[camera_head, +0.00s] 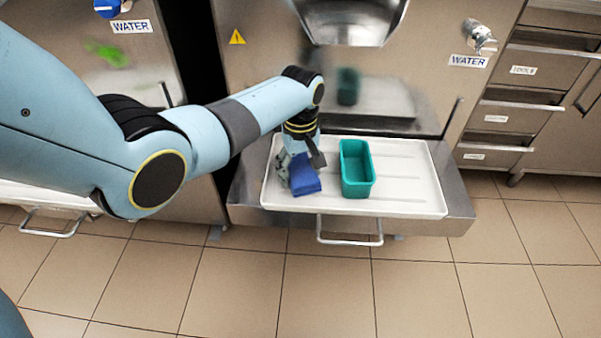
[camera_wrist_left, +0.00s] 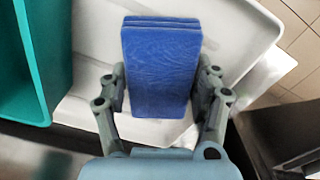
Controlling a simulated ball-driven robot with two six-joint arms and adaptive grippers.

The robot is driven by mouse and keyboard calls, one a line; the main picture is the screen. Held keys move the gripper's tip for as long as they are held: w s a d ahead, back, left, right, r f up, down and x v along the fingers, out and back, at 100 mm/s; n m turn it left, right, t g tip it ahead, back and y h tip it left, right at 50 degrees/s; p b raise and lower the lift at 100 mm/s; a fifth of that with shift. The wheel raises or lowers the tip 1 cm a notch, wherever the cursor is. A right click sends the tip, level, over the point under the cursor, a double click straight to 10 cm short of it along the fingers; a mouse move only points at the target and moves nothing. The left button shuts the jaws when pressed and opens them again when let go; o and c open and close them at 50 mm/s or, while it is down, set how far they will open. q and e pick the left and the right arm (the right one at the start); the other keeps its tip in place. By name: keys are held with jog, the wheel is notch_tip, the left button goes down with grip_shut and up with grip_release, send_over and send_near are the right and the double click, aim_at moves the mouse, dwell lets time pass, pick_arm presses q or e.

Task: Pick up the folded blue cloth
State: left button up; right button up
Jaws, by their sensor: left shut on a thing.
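The folded blue cloth (camera_head: 305,177) is at the left part of the white tray in the head view. My left gripper (camera_head: 297,168) comes down on it from above. In the left wrist view the cloth (camera_wrist_left: 161,70) shows as a layered blue block between the two fingers of my left gripper (camera_wrist_left: 163,100), which is shut on it. I cannot tell whether the cloth touches the tray or is just above it. My right gripper is not in view.
A teal rectangular container (camera_head: 356,170) stands on the white tray (camera_head: 410,190), just right of the cloth. The tray's right part is clear. A steel machine front (camera_head: 250,75) rises behind it. A handle (camera_head: 350,240) sticks out at the front.

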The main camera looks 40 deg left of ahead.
aim_at(301, 169)
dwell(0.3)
pick_arm(q)
notch_tip(301, 169, up, 4)
jog(key=shift+w+r+p, duration=0.1)
jog(key=shift+p, duration=0.95)
jog(key=s+d+r+p, duration=0.4)
jog(key=s+d+r, duration=0.2)
jog(key=d, duration=0.4)
jog(key=shift+r, duration=0.4)
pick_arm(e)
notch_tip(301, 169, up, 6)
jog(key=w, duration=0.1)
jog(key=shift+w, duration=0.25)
pick_arm(q)
jog(key=shift+d, duration=0.1)
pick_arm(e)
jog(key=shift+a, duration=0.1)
pick_arm(q)
jog(key=o, duration=0.6)
jog(key=c, duration=0.4)
jog(key=shift+w, duration=0.1)
jog(key=shift+c, duration=0.3)
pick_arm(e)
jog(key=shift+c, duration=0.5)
